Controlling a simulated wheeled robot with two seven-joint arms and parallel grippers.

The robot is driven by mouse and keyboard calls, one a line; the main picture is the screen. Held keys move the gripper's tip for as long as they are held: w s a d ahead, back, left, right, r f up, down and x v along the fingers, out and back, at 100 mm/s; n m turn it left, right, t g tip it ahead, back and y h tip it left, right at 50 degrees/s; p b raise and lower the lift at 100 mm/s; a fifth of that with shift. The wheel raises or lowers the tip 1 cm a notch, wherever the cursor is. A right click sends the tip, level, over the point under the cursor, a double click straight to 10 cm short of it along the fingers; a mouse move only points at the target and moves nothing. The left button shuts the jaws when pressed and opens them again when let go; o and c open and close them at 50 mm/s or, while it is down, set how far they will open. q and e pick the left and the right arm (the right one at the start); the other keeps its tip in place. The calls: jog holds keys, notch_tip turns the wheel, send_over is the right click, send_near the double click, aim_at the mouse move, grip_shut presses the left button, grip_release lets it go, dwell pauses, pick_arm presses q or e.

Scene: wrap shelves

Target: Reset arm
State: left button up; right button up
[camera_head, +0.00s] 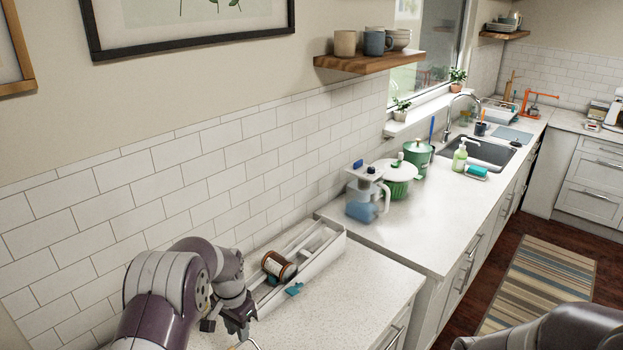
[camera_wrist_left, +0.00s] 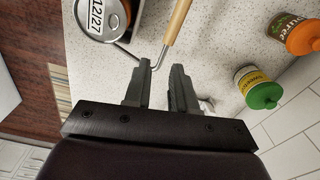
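My left arm comes in from the lower left in the head view, with its gripper (camera_head: 238,326) low over the near end of the pale counter (camera_head: 352,298). In the left wrist view the two dark fingers (camera_wrist_left: 161,80) stand apart with nothing seen between them. A tool with a wooden handle (camera_wrist_left: 178,20) and a bent metal rod lies just past the fingertips. Only a link of my right arm (camera_head: 555,330) shows at the lower right of the head view; its gripper is out of the picture.
A white organizer (camera_head: 325,255) stands along the wall, with a tilted brown jar (camera_head: 278,266) at it. The wrist view shows a can (camera_wrist_left: 103,17), an orange jar (camera_wrist_left: 292,33) and a green-lidded jar (camera_wrist_left: 257,88) nearby. A blue-based pitcher (camera_head: 363,200) stands farther off.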

pick_arm(q)
jog(key=s+d+n+b, duration=0.1)
jog(key=s+b, duration=0.3)
jog(key=s, duration=0.8)
jog(key=s+d+r+n+t+b, duration=0.1)
jog(key=s+n+b, duration=0.3)
jog(key=s, duration=0.8)
jog(key=shift+d+n+b, duration=0.3)
jog(key=shift+d, duration=0.05)
jog(key=shift+s+r, duration=0.1)
jog(key=shift+s, duration=0.05)
dwell(0.9)
